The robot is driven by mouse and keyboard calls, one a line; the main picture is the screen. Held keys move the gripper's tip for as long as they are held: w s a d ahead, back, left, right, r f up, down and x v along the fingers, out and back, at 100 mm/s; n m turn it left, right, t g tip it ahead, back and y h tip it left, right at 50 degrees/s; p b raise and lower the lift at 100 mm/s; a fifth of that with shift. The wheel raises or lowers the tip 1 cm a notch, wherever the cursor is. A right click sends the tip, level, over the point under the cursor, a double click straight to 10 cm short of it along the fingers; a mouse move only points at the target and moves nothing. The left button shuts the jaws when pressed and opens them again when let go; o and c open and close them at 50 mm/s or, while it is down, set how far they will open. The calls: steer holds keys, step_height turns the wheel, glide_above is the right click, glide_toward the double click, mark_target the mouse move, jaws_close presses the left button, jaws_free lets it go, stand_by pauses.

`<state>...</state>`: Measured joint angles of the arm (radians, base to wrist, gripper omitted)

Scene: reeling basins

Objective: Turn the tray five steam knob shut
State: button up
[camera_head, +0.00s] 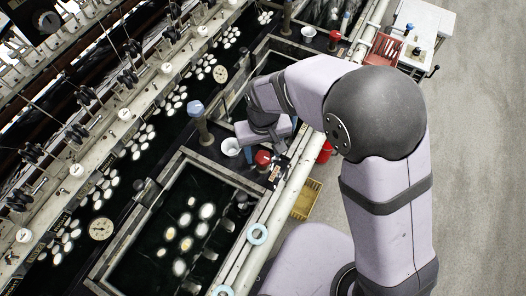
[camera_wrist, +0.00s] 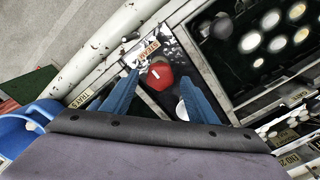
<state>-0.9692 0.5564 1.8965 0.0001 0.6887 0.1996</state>
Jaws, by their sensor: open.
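The fingers are open, one on each side of the knob. I cannot tell whether they touch it. In the head view my wrist is just above and behind the knob and hides most of the fingers.
A white cup (camera_head: 231,146) stands close to the knob. A dark basin with pale cocoons (camera_head: 185,243) lies below left.

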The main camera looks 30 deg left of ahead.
mark_target(264, 157)
steer(key=shift+r+b, duration=0.8)
steer(key=shift+r, duration=2.45)
steer(key=shift+d, duration=0.1)
steer(key=w+d+m, duration=0.2)
steer(key=w+d, duration=0.2)
steer(key=d, duration=0.5)
steer(key=s+d+m, duration=0.2)
steer(key=d+m, duration=0.1)
steer(key=d, duration=0.9)
steer(key=s+d+f+m, duration=0.1)
steer(key=s+d+m, duration=0.2)
steer(key=d, duration=0.9)
steer(key=shift+d+m, duration=0.2)
steer(key=shift+m, duration=0.2)
